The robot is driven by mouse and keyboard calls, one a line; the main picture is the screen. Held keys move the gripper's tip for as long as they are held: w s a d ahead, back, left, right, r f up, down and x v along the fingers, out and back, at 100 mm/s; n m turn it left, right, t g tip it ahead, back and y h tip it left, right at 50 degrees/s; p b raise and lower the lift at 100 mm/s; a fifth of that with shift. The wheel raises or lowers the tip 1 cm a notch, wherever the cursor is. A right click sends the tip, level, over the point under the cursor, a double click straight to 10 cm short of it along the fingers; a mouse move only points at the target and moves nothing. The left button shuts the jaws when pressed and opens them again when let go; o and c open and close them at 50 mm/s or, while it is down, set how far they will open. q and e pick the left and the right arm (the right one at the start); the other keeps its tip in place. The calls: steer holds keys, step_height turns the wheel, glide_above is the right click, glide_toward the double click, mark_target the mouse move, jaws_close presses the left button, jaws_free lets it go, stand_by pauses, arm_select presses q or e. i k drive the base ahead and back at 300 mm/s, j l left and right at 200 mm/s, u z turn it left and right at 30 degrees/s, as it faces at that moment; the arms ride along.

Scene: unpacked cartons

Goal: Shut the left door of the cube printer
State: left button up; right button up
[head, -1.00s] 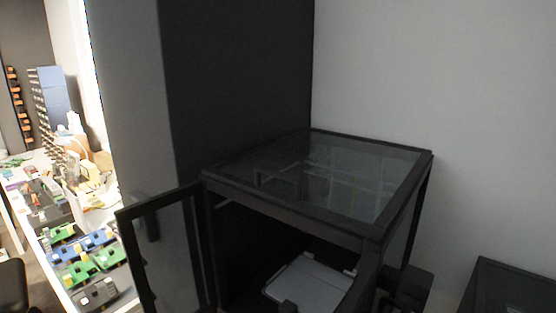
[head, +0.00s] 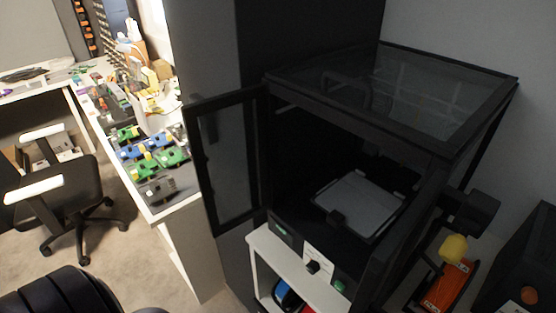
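The cube printer (head: 360,148) is a black-framed box with a glass top, standing on a white shelf unit. Its left door (head: 227,160), a black frame with a dark clear pane, stands swung open to the left of the front opening. Through the opening I see a light print bed (head: 358,204) inside. A right door is hard to make out against the dark frame. Neither gripper is in the head view. A black rounded part at the bottom left looks like part of my own arm.
A white shelf unit (head: 262,262) with a white label stands under the printer. A long table (head: 184,207) with green and blue parts is on the left. An office chair (head: 60,190) stands on open carpet. An orange item (head: 446,283) lies at the right.

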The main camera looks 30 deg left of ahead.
mark_target(190, 113)
steer(key=j+z, duration=0.2)
steer(key=j, duration=0.25)
steer(key=k+j+z, duration=0.2)
steer(key=j, duration=0.25)
steer(key=k+j+z, duration=0.2)
steer(key=j, duration=0.2)
steer(key=j+z, duration=0.2)
steer(key=j, duration=0.25)
steer(key=k+j+z, duration=0.2)
steer(key=k+j, duration=0.15)
steer(key=j, duration=0.2)
steer(key=k+j, duration=0.2)
steer(key=j, duration=0.15)
steer(key=k+j, duration=0.15)
steer(key=j, duration=0.2)
